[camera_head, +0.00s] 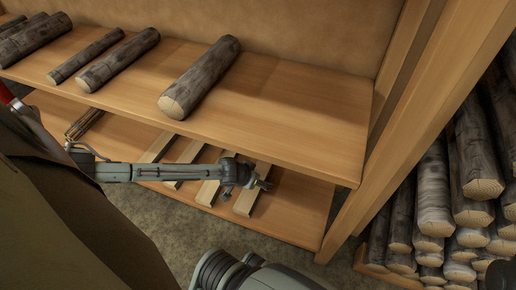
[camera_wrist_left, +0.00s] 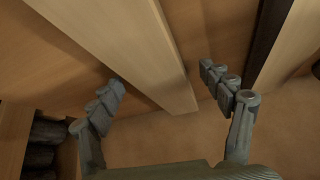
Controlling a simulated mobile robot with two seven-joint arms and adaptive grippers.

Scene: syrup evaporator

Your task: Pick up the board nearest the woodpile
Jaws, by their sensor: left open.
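Several pale boards lie side by side on the lower shelf in the head view. The rightmost, nearest the woodpile (camera_head: 435,215), is a short board (camera_head: 248,203) partly covered by my left gripper (camera_head: 247,187). My left gripper is open at this board. In the left wrist view a pale board (camera_wrist_left: 130,45) runs between the spread fingers of the gripper (camera_wrist_left: 160,80), with visible gaps on both sides. Whether its underside is clear of the shelf cannot be told. My right gripper is not in view.
The upper shelf (camera_head: 300,110) overhangs the lower shelf (camera_head: 290,215) and carries several dark logs (camera_head: 200,78). A wooden post (camera_head: 400,130) stands between the shelves and the woodpile. Bare lower shelf lies right of the boards.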

